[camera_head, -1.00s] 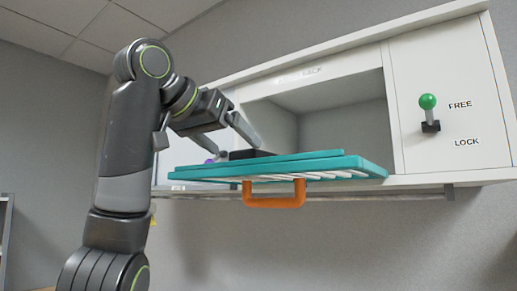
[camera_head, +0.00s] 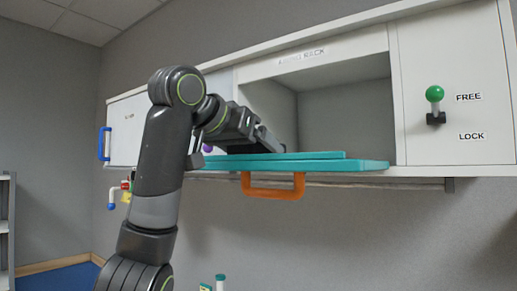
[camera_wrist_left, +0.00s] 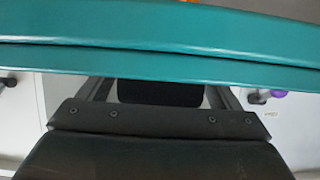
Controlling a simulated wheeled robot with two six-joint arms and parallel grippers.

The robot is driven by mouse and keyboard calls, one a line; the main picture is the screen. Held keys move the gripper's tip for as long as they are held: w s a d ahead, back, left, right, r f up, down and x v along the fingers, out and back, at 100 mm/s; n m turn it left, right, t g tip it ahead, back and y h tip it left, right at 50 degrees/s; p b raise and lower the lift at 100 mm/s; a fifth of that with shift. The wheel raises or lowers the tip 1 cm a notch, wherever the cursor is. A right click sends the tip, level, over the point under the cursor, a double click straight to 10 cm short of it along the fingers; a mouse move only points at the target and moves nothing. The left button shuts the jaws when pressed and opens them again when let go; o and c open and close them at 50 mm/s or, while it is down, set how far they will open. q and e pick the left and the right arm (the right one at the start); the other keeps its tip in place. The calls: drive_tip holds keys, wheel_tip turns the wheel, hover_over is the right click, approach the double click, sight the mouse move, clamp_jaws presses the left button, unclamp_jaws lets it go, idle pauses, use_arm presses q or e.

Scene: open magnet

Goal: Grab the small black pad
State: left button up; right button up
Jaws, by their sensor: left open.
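The small black pad (camera_wrist_left: 160,93) shows in the left wrist view between the two fingers of my left gripper (camera_head: 268,141). I cannot tell whether the fingers touch it. In the head view the gripper sits low over the teal tray (camera_head: 325,164) and largely hides the pad. The gripper is open. The tray's teal edge (camera_wrist_left: 160,40) fills the top of the wrist view. An orange handle (camera_head: 273,193) hangs on the tray's front. My right gripper is not in view.
A white cabinet with an open bay (camera_head: 345,115) stands behind the tray. A green-knobbed lever (camera_head: 435,95) is on its right panel, by the words FREE and LOCK. A blue handle (camera_head: 104,144) is on the left. A purple knob (camera_wrist_left: 279,93) is beside the gripper.

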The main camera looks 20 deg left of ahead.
use_arm(q)
drive_tip(key=shift+s, duration=0.1)
drive_tip(key=shift+c, duration=0.2)
drive_tip(key=shift+c, duration=1.1)
drive_tip(key=c, duration=0.8)
drive_tip(key=shift+r, duration=0.1)
